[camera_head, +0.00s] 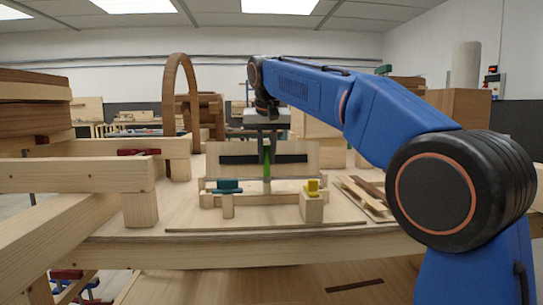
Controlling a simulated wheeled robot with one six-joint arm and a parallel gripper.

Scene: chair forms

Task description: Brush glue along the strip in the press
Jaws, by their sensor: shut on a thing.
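My blue arm reaches in from the right, and my gripper (266,143) points down above the middle of the workbench. It is shut on a slim green upright tool, probably the brush (267,166). The brush's lower end is near the front bar of the press; I cannot tell whether it touches anything. The press (307,149) is a pale wooden form with an upright back board. A dark strip (236,160) runs across that board, behind the brush and partly hidden by it. No glue can be made out at this size.
A teal item (228,186) and a yellow item (312,187) sit at the press's front, the yellow one on a wooden block (312,209). Thin wood strips (362,195) lie at right. Wooden frames (85,174) crowd the left. The board's front (265,222) is clear.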

